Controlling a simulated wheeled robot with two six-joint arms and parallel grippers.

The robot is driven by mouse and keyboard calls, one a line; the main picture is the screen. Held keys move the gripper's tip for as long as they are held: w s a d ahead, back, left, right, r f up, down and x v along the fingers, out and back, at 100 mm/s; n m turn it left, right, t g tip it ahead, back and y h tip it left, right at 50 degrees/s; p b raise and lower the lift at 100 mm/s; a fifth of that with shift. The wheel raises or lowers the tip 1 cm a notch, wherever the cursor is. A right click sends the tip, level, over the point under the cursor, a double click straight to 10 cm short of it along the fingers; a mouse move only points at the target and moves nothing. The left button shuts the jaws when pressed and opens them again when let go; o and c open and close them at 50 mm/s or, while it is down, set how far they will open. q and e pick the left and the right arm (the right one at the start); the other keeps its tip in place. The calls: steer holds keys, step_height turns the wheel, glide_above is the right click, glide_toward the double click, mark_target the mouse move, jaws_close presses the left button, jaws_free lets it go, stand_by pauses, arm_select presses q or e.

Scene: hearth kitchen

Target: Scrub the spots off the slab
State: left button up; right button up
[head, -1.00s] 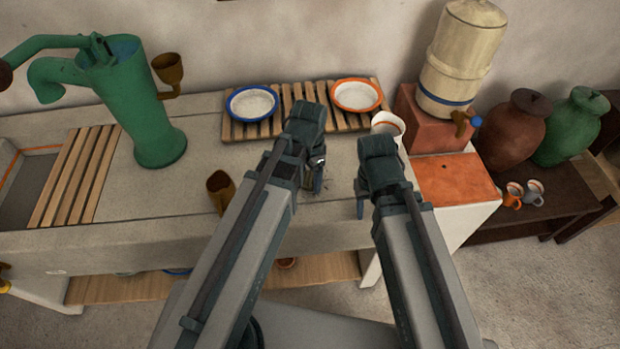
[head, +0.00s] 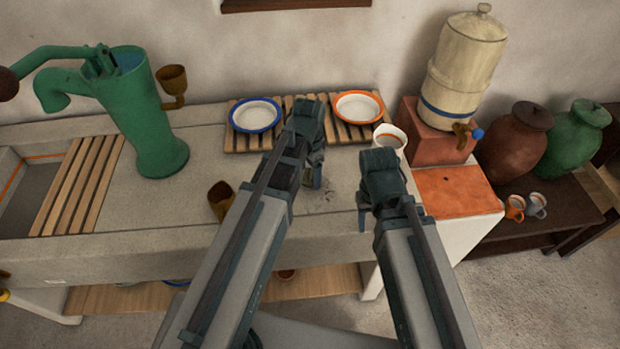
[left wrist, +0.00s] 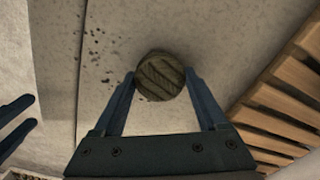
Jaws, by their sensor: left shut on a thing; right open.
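The slab is a grey stone counter (head: 150,215). Small dark spots (left wrist: 97,45) lie scattered on it in the left wrist view, mostly left of the scrubber; faint marks also show in the head view (head: 325,196). My left gripper (head: 316,177) is shut on a round, greenish-brown scrubber (left wrist: 160,77) with a ridged top. The scrubber is over the slab beside the spots; I cannot tell whether it touches. My right gripper (head: 362,217) is open and empty near the slab's front right. Its fingers (left wrist: 17,122) show at the left wrist view's left edge.
A slatted rack (head: 240,142) holds a blue-rimmed dish (head: 256,114) and an orange-rimmed dish (head: 358,106) behind. A white cup (head: 390,138) stands right of the rack. The slab between is mostly clear.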

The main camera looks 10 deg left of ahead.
arm_select(q)
steer(key=shift+w+a, duration=0.25)
steer(key=shift+w, duration=0.6)
steer(key=shift+w+a, duration=0.3)
steer(key=shift+w, duration=0.5)
steer(key=shift+w+a, duration=0.25)
steer(key=shift+w, duration=0.55)
steer(key=shift+d, duration=0.1)
steer(key=shift+w+d, duration=0.25)
steer(key=shift+d, duration=0.45)
steer(key=shift+w+d, duration=0.2)
steer(key=shift+d, duration=0.45)
steer(key=shift+s+d, duration=0.3)
steer(key=shift+s, duration=0.55)
steer(key=shift+s+d, duration=0.25)
steer(key=shift+s, duration=0.6)
steer(key=shift+s, duration=0.1)
